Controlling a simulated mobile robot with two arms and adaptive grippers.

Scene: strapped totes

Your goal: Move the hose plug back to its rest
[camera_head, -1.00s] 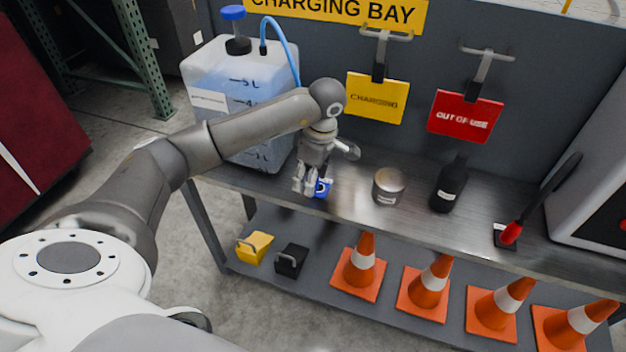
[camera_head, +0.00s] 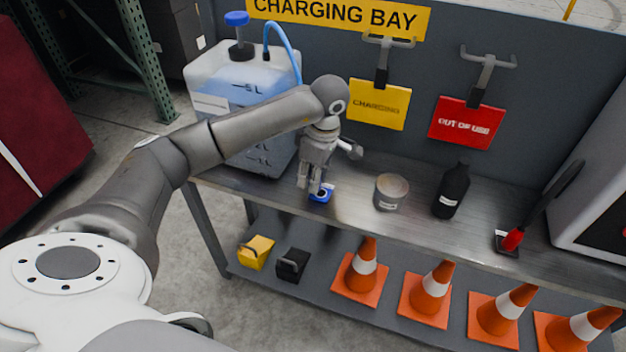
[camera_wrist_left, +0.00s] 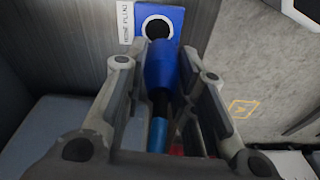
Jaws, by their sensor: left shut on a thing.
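The hose plug (camera_wrist_left: 165,66) is blue with a dark stem and lies between the fingers of my left gripper (camera_wrist_left: 172,78), which is shut on it. In the head view my left gripper (camera_head: 311,190) points down at the front of the metal bench. The plug's rest (camera_head: 321,195) is a small blue block just right of the fingertips. In the left wrist view the rest (camera_wrist_left: 175,17) has a dark round hole and a "HOSE PLUG" label beside it. The plug's far end lies just below that hole in the picture; I cannot tell whether they touch. My right gripper is out of view.
A clear jerrycan (camera_head: 225,120) with a blue hose (camera_head: 285,45) stands behind my left arm.

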